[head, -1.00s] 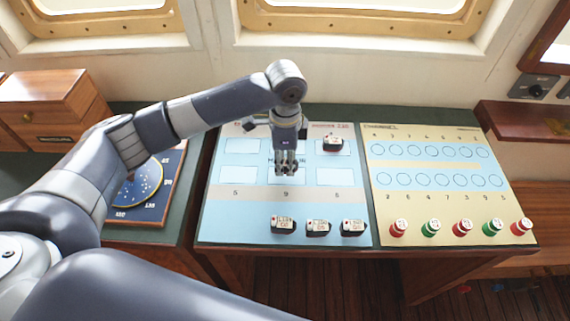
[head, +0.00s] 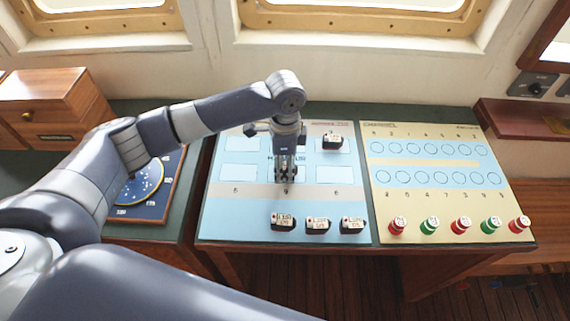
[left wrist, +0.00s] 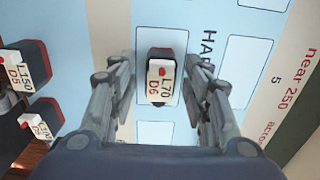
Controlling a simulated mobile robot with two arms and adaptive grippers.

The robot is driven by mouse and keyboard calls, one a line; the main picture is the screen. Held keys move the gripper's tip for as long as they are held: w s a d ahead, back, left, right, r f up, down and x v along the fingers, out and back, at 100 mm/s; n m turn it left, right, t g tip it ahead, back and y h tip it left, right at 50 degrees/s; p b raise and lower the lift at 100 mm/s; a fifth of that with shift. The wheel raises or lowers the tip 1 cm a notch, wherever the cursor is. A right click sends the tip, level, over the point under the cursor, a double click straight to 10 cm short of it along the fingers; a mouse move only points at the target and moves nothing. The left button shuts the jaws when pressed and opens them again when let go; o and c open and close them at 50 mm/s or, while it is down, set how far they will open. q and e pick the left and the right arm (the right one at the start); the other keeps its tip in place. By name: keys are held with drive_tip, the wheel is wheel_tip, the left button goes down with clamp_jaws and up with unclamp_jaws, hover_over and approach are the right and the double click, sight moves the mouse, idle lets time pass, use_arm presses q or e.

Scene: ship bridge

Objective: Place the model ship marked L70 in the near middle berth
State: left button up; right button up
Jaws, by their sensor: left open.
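The model ship marked L70 (left wrist: 160,80) shows in the left wrist view, with a dark hull and a pale label reading L70 D6. It lies over a white berth rectangle (left wrist: 143,40), the near middle one, close to one end of it. My left gripper (left wrist: 163,95) is open, with a finger on each side of the ship and a visible gap on both sides. In the head view my left gripper (head: 286,180) stands over the near middle of the harbour board (head: 225,222) and hides the ship. My right gripper is not in view.
Three ships stand along the board's near edge, left (head: 283,222), middle (head: 318,224) and right (head: 351,224). Another ship (head: 332,141) stands at the far right berth. The channel board (head: 430,212) with red and green pieces lies to the right. The near left of the harbour board is clear.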

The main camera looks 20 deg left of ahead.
sight(285, 166)
use_arm(q)
wheel_tip(285, 166, up, 12)
drive_tip(key=b, duration=0.2)
